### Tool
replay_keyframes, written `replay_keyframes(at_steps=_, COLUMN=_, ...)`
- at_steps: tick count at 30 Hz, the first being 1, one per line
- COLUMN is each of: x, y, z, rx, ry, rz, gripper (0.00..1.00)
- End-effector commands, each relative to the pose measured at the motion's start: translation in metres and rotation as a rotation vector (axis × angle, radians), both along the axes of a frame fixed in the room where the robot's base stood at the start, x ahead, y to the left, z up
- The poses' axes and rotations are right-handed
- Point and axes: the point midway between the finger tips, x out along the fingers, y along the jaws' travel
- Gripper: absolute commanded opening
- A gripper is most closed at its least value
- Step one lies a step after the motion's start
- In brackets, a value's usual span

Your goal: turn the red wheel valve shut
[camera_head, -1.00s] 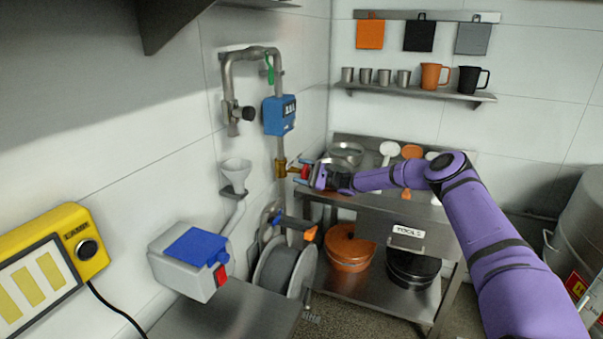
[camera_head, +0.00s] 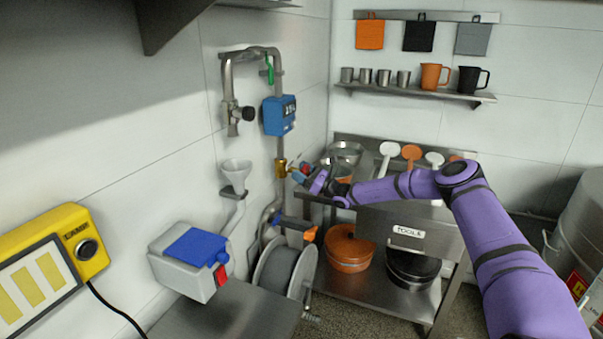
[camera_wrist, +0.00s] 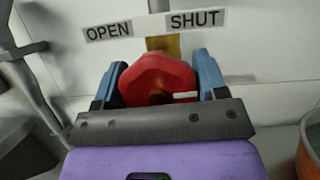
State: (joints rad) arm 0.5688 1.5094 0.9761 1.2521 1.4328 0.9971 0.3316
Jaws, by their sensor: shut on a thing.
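The red wheel valve (camera_wrist: 158,78) sits between the two blue fingers of my gripper (camera_wrist: 160,82) in the wrist view. Both fingers close on its sides. A white mark on the wheel points right. Behind it are two labels, OPEN (camera_wrist: 109,30) on the left and SHUT (camera_wrist: 196,20) on the right. In the head view the wheel (camera_head: 304,169) shows small at the end of a brass fitting (camera_head: 281,169) on the vertical pipe, and my gripper (camera_head: 306,175) is at it, partly hiding it.
A blue meter box (camera_head: 279,115) is on the pipe above the valve. A hose reel (camera_head: 285,270) stands below. A steel table (camera_head: 375,295) with pots is behind and under my arm. A white funnel (camera_head: 236,172) is on the wall to the left.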

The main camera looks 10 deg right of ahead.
Motion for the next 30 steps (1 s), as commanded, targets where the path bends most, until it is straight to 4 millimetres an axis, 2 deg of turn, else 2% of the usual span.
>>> replay_keyframes(at_steps=20, x=-0.0003, y=-0.0013, z=-0.0026, rx=0.035, ry=0.055, rz=-0.001, gripper=0.42)
replay_keyframes(at_steps=21, x=-0.0003, y=-0.0013, z=-0.0026, rx=0.035, ry=0.055, rz=-0.001, gripper=0.7)
replay_keyframes(at_steps=23, x=-0.0003, y=-0.0011, z=-0.0024, rx=0.036, ry=0.054, rz=-0.002, gripper=0.84)
replay_keyframes(at_steps=24, x=-0.0002, y=-0.001, z=-0.0021, rx=0.035, ry=0.054, rz=-0.001, gripper=0.88)
replay_keyframes(at_steps=30, x=-0.0002, y=-0.0005, z=-0.0012, rx=0.036, ry=0.052, rz=-0.001, gripper=0.88)
